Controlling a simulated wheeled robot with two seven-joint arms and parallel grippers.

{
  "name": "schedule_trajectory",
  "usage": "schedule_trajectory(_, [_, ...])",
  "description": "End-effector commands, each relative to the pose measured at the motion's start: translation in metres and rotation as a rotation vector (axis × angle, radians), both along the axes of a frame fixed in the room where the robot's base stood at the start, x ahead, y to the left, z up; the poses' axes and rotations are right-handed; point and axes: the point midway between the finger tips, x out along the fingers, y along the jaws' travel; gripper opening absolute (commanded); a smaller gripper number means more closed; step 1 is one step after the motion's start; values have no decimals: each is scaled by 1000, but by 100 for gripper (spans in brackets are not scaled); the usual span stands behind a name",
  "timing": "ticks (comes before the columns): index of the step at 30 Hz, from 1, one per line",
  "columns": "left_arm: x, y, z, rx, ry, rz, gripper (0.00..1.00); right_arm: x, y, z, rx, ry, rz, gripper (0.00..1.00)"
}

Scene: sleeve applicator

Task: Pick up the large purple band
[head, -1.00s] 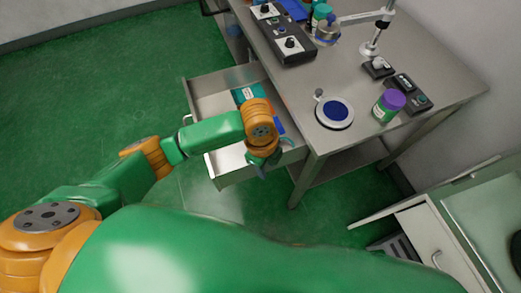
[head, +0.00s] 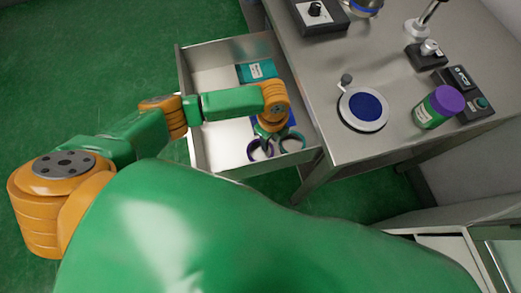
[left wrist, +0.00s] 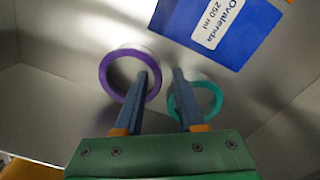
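The purple band (left wrist: 104,72) lies on the drawer floor in the left wrist view, left of a teal band (left wrist: 217,100). My left gripper (left wrist: 163,75) is open and empty over the drawer. In the left wrist view its left finger overlaps the purple band's right side, and its right finger overlaps the teal band's left side. I cannot tell the height gap. My right gripper is not in view.
The bands are inside an open drawer (head: 190,95) with a blue box (left wrist: 190,20) and a teal box (head: 257,71). On the steel table (head: 345,150) stand a round blue-topped device (head: 364,109), a purple-lidded bottle (head: 438,106) and small black instruments.

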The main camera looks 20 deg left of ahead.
Motion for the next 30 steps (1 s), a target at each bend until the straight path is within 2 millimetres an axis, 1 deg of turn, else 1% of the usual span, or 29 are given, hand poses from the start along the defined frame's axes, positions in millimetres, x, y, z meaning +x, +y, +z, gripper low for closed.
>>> schedule_trajectory(2, [0, 0, -6, 2, -1, 0, 38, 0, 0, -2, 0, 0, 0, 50])
schedule_trajectory(7, [0, 0, -5, 0, -1, -1, 38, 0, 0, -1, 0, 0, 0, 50])
schedule_trajectory(8, [0, 0, -5, 0, -1, -1, 33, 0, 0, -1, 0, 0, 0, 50])
schedule_trajectory(9, [0, 0, -5, 0, -1, -1, 22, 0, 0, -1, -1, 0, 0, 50])
schedule_trajectory(11, [0, 0, -5, 0, -1, -1, 6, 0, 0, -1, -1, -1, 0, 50])
schedule_trajectory(12, [0, 0, -5, 0, -1, -1, 0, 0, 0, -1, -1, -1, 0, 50])
schedule_trajectory(24, [0, 0, -3, 0, -1, 0, 0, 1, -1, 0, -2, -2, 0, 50])
schedule_trajectory(26, [0, 0, 1, -1, -2, 0, 0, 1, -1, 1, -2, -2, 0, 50])
schedule_trajectory(29, [1, -1, 17, -2, -4, -2, 0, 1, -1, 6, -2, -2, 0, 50])
schedule_trajectory(30, [1, 0, 27, -1, -5, -2, 0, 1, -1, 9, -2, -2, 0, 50])
